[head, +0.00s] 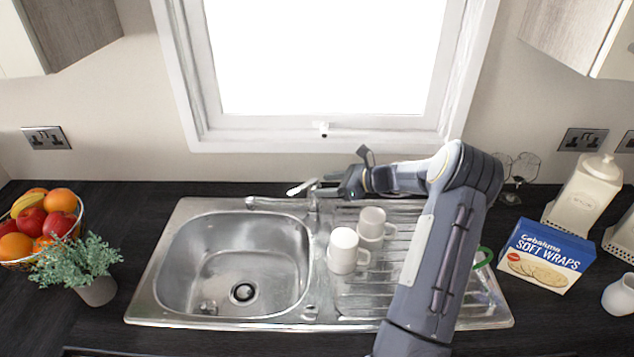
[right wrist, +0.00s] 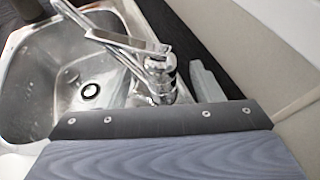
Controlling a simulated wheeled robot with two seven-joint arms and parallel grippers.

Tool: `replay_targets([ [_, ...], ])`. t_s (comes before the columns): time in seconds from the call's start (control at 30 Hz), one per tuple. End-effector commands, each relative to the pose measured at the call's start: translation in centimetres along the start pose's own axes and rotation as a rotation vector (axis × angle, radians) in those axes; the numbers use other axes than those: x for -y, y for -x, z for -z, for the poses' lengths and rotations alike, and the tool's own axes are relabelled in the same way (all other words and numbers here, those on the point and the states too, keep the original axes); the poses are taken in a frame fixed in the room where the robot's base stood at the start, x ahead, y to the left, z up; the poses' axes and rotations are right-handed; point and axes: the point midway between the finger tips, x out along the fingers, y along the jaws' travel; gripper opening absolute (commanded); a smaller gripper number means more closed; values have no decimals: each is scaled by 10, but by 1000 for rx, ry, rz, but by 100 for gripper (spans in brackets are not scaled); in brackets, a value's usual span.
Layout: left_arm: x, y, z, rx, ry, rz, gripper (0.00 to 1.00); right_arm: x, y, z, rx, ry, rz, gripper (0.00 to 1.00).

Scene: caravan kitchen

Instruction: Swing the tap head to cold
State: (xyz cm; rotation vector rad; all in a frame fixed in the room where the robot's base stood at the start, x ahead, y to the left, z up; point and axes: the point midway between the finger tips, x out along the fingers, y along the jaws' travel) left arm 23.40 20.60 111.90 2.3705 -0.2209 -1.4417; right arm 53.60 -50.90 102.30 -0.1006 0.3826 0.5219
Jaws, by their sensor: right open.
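The chrome tap (head: 312,203) stands at the back of the sink, between the basin and the drainer. Its spout points left over the basin, and its lever head (head: 301,187) sits on top, also pointing left. In the right wrist view the tap (right wrist: 158,72) is close up, with the lever head (right wrist: 128,40) over the spout. My right gripper (head: 335,184) is open just right of the tap head. I cannot tell whether it touches the tap. One finger shows beside the tap in the right wrist view. My left gripper is not in view.
The sink basin (head: 235,255) is empty. A fruit basket (head: 40,228) and potted plant (head: 95,288) stand left; a wraps box (head: 546,256) stands right. The window (head: 330,140) is behind.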

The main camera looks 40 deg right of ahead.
Motion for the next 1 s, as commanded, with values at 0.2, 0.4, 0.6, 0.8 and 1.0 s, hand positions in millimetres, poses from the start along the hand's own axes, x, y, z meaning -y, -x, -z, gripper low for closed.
replay_targets([
  [0.2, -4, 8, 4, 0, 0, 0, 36, 0, -27, -2, -1, 3, -2, 60],
  [0.4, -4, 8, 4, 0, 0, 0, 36, 0, -34, 0, -1, 3, -1, 60],
  [0.6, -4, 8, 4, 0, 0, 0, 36, 0, -34, 0, -1, 4, -1, 54],
  [0.8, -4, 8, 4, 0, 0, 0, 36, 0, -34, 0, -1, 4, -1, 28],
  [1.0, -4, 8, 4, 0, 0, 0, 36, 0, -34, 0, -2, 4, -1, 2],
])
